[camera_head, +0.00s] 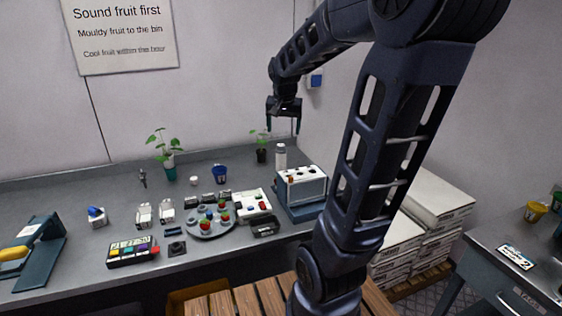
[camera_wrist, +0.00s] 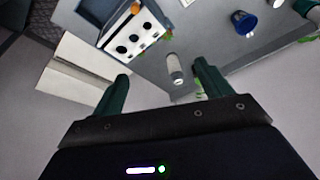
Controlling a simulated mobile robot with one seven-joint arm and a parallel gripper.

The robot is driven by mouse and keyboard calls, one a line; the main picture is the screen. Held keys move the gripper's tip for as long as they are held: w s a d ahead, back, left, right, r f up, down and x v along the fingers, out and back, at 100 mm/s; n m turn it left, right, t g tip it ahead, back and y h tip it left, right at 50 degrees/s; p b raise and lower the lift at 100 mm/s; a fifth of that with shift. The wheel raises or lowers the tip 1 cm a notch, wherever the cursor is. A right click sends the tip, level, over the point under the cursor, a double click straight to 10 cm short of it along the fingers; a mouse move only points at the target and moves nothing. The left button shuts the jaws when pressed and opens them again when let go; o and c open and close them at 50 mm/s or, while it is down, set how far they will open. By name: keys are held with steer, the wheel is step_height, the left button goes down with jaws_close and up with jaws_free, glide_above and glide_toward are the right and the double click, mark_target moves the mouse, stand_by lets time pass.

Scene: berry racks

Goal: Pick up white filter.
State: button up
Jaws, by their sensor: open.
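A white cylinder with a grey top (camera_head: 281,155) stands upright at the back of the grey bench, left of the white box unit; it looks like the white filter, but I cannot be sure. In the wrist view the white cylinder (camera_wrist: 175,68) shows beyond and between my fingertips. My gripper (camera_head: 283,122) is open and empty, above the cylinder and apart from it. Both green fingers of my gripper (camera_wrist: 163,72) show spread in the wrist view.
The white box unit with holes on top (camera_head: 302,184) stands right of the cylinder. A potted plant (camera_head: 261,147) is close on its left, and a blue cup (camera_head: 219,174) farther left. The wall is behind.

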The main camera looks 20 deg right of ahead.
steer(key=w+d+f+m+h, duration=0.1)
steer(key=w+d+f+m, duration=0.15)
steer(key=w, duration=0.45)
steer(key=w+d+f+m, duration=0.1)
steer(key=w+f, duration=0.2)
steer(key=w, duration=0.4)
steer(key=m+g+h, duration=0.1)
steer(key=m+h, duration=0.1)
steer(key=m, duration=0.1)
glide_above(281, 151)
steer(key=a, duration=0.2)
step_height(281, 151, down, 9)
steer(key=x, duration=0.4)
steer(key=shift+f, duration=0.15)
steer(key=shift+a+x, duration=0.2)
steer(key=shift+x, duration=1.3)
steer(key=shift+a+x, duration=0.15)
steer(key=shift+x, duration=1.35)
steer(key=shift+s+f, duration=0.1)
steer(key=shift+f, duration=0.05)
steer(key=c, duration=1.1)
